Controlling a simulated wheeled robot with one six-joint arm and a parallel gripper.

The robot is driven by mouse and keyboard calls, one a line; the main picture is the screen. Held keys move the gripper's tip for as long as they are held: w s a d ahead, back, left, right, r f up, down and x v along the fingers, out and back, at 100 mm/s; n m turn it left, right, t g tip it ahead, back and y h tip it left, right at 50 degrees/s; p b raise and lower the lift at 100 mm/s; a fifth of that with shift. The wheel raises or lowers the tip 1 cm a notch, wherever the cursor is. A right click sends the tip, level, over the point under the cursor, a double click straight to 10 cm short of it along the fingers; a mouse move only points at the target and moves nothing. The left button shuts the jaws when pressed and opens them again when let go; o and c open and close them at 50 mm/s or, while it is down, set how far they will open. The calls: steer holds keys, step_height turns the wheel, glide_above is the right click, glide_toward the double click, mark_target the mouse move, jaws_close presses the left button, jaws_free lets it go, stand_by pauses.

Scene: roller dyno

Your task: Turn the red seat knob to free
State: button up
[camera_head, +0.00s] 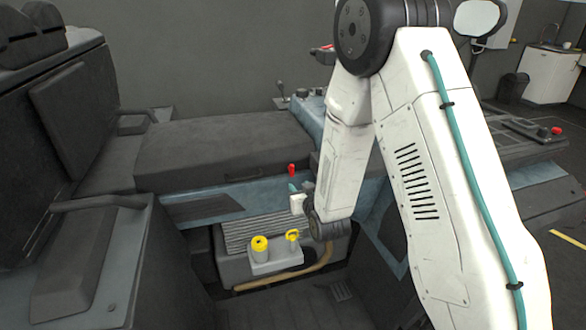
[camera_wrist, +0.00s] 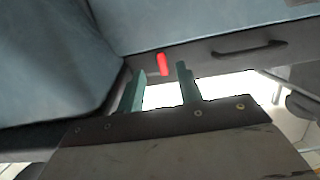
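The red seat knob (camera_head: 292,169) is a small upright red piece at the front edge of the dark seat cushion, near its right end. In the wrist view the red knob (camera_wrist: 163,64) stands just beyond the fingertips, between their lines, on the dark strip below the seat. My gripper (camera_wrist: 161,73) is open, with its two teal fingers apart and nothing between them. In the head view my gripper (camera_head: 294,187) is just below the knob, partly hidden by my wrist. I cannot tell whether a finger touches the knob.
Below the seat, a grey box (camera_head: 277,266) carries a yellow cylinder (camera_head: 260,246) and a yellow valve-like piece (camera_head: 292,236). A dark handle (camera_wrist: 249,47) is on the seat front. An armrest (camera_head: 98,202) is at left. A console with another red knob (camera_head: 556,131) is at right.

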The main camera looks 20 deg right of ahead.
mark_target(292, 169)
steer(key=w, duration=0.2)
steer(key=w+r+t, duration=0.1)
steer(key=w, duration=0.2)
steer(key=w+t, duration=0.1)
steer(key=w, duration=0.2)
steer(key=shift+r, duration=0.2)
jaws_close()
steer(key=shift+a, duration=0.1)
